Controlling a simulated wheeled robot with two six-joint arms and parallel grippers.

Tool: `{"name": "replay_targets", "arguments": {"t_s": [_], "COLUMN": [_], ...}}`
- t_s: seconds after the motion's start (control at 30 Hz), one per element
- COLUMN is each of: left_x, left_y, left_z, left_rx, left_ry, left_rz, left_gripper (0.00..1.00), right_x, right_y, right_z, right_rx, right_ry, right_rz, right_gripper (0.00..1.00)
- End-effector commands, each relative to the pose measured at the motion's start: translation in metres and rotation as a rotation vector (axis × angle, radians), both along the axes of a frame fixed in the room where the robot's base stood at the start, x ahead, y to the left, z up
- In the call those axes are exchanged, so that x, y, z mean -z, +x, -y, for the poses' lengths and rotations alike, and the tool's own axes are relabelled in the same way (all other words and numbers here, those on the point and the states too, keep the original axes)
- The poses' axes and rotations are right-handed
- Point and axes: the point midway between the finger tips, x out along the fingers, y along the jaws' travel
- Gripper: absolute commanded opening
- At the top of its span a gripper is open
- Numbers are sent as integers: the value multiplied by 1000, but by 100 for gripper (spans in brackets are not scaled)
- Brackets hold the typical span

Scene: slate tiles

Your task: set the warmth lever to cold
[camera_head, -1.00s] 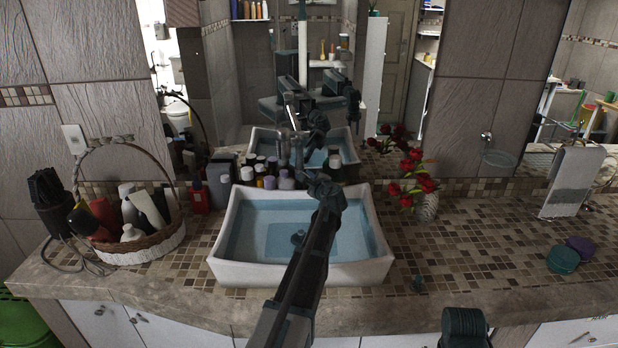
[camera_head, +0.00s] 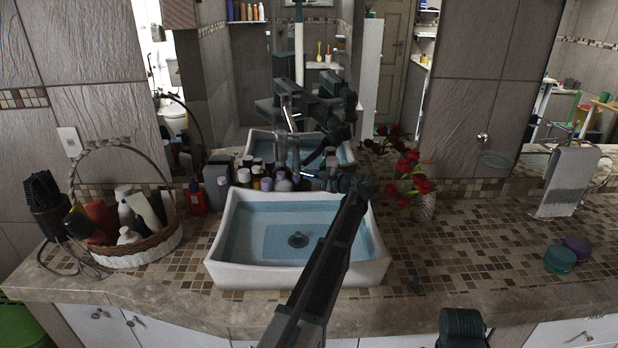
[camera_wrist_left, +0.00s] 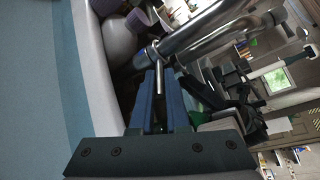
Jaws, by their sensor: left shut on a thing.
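The metal faucet (camera_wrist_left: 205,35) fills the upper part of the left wrist view. Its thin warmth lever (camera_wrist_left: 158,78) is a short metal rod that runs down between my blue fingers. My left gripper (camera_wrist_left: 160,98) is shut on this lever. In the head view my left arm reaches over the right side of the basin (camera_head: 228,232), and my left gripper (camera_head: 334,172) is at the basin's back edge. The lever's setting cannot be read.
Several bottles (camera_head: 217,183) stand behind the basin. A wicker basket (camera_head: 150,245) is at the left. A vase of red flowers (camera_head: 424,207) stands close to the right of my left arm. A mirror rises behind. The tiled counter (camera_head: 480,225) is mostly clear at the right.

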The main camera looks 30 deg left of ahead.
Motion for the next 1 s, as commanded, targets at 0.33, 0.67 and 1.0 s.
{"name": "replay_targets", "arguments": {"t_s": [0.33, 0.67, 1.0], "left_x": [0, 1, 0], "left_y": [5, 4, 5], "left_z": [0, 0, 0], "left_rx": [-88, -94, -92], "left_ry": [-1, -2, -1], "left_rz": [0, 0, -1], "left_gripper": [0, 0, 44], "right_x": [0, 0, 0], "right_y": [0, 0, 0], "right_z": [0, 0, 0], "right_rx": [0, 0, 0], "right_ry": [0, 0, 0], "right_rz": [0, 0, 0], "right_gripper": [43, 43, 43]}}
